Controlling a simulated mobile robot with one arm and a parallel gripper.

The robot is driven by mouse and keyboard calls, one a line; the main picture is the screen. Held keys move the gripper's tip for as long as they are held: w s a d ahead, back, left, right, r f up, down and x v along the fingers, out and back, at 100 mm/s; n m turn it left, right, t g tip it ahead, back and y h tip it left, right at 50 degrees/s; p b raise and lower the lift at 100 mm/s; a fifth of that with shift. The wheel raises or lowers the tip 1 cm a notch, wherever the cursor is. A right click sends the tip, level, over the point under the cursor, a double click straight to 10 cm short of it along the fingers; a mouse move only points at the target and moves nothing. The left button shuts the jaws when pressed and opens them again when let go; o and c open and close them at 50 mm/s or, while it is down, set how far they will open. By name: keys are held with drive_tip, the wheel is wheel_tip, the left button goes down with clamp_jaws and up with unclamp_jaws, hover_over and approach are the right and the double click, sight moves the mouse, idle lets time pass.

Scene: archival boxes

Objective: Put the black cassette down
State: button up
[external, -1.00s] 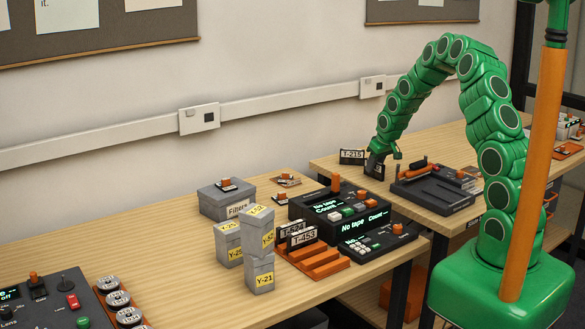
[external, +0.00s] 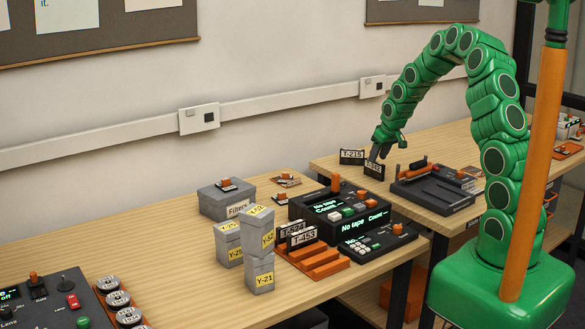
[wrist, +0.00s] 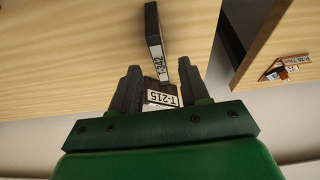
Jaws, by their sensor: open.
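A black cassette labelled T-342 (external: 373,169) stands on the far table. It also shows in the wrist view (wrist: 154,42), just beyond my fingertips. A second black cassette, labelled T-215 (external: 352,156), stands close to its left. In the wrist view T-215 (wrist: 161,98) appears between my fingers, partly hidden by the gripper body. My gripper (external: 380,152) is open and just above T-342, with nothing held between its fingers (wrist: 161,78). In the external view the fingers overlap the cassette's top edge, so I cannot tell whether they touch it.
A dark deck with orange parts (external: 432,194) sits right of the cassettes. On the nearer table are a black "No tape" console (external: 340,212), an orange rack (external: 326,265) holding cassettes, and grey boxes (external: 259,275).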

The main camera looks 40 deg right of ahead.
drive_tip(key=v, duration=0.7)
drive_tip(key=s+a+r+g, duration=0.1)
drive_tip(key=s+a+r, duration=0.25)
drive_tip(key=s, duration=0.25)
drive_tip(key=s+a+r+n+g, duration=0.1)
drive_tip(key=s+a+r, duration=0.2)
drive_tip(key=s+a, duration=0.25)
drive_tip(key=s+a+r+g, duration=0.1)
drive_tip(key=s+a+r, duration=0.3)
drive_tip(key=s, duration=0.3)
drive_tip(key=s+a+r+g, duration=0.1)
drive_tip(key=s+a, duration=0.2)
drive_tip(key=s, duration=1.1)
drive_tip(key=s+a+r+m+g, duration=0.1)
drive_tip(key=s+a+g, duration=0.1)
drive_tip(key=s, duration=1.2)
drive_tip(key=shift+a+r, duration=0.35)
drive_tip(key=shift+a, duration=0.1)
